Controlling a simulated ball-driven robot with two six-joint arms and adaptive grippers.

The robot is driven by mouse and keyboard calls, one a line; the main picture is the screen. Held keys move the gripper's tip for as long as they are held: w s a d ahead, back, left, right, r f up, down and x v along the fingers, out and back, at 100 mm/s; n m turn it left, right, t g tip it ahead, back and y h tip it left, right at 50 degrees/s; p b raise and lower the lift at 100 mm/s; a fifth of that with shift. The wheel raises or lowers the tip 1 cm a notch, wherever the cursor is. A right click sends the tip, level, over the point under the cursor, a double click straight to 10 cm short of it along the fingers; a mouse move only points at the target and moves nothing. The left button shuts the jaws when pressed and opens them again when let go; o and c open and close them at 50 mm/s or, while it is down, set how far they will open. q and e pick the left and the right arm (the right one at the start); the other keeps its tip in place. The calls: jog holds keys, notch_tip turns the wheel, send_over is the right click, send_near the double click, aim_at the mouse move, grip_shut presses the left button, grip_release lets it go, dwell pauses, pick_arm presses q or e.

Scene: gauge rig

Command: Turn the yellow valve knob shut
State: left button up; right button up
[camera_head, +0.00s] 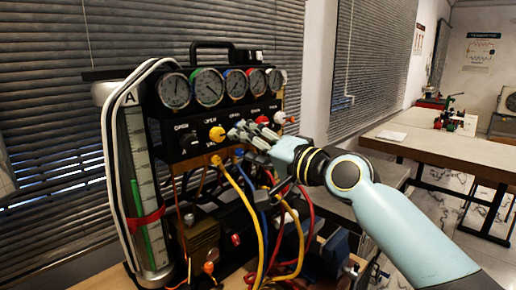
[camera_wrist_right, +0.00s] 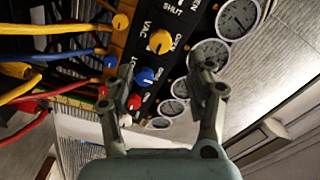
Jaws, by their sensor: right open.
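The yellow valve knob (camera_head: 217,133) is on the black front panel of the gauge rig, below the row of dials. In the right wrist view the yellow knob (camera_wrist_right: 160,41) sits beside the letters VAC, ahead of the fingertips. My right gripper (camera_head: 248,131) is open just right of the yellow knob in the head view, apart from it. In the right wrist view the right gripper (camera_wrist_right: 166,78) has its fingers spread with nothing held; a blue knob (camera_wrist_right: 145,76) shows between them. In the head view the gripper covers the blue knob. My left gripper is not in view.
Round gauges (camera_head: 207,87) line the rig above the knobs. A black knob (camera_head: 190,141) is left of the yellow one, and a red knob (camera_head: 279,118) right of the gripper. Yellow hoses (camera_head: 248,205) hang below the panel. A table (camera_head: 430,140) stands at the right.

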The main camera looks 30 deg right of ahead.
jog(key=v, duration=0.2)
jog(key=shift+s+d, duration=0.1)
jog(key=shift+s, duration=0.3)
jog(key=shift+f, duration=0.1)
